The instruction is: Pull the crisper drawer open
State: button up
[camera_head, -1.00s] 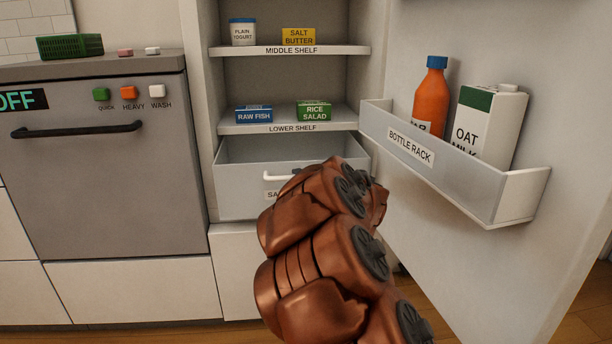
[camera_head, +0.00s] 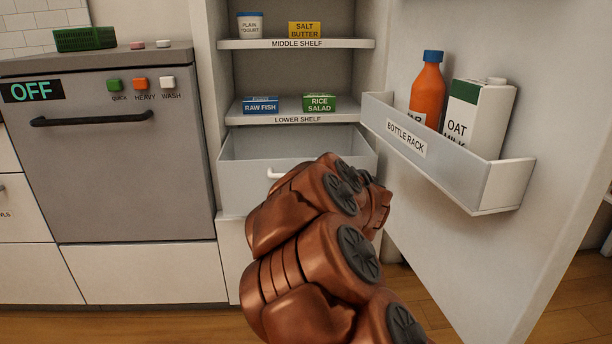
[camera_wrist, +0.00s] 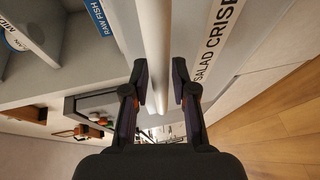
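The crisper drawer (camera_head: 240,184) is at the bottom of the open fridge. It stands partly out, and its empty-looking inside shows behind the front. Its white bar handle (camera_head: 275,175) is mostly hidden by my copper-coloured arm in the head view. In the wrist view the handle (camera_wrist: 154,45) runs between the two dark fingers of my gripper (camera_wrist: 160,88), which are closed in around it. The drawer front's salad crisper label (camera_wrist: 216,40) lies to the right there. My fingertips are hidden in the head view.
The fridge door, with its bottle rack (camera_head: 490,185), stands open at right, close to my arm. The lower shelf (camera_head: 240,117) is above the drawer. A dishwasher (camera_head: 130,175) is at left. Wooden floor (camera_head: 200,325) shows in front.

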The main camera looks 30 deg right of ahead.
jog(key=shift+o, duration=0.9)
jog(key=s+a+r, duration=0.1)
jog(key=s+r, duration=0.1)
jog(key=s, duration=0.9)
jog(key=shift+s, duration=0.35)
jog(key=shift+r, duration=0.1)
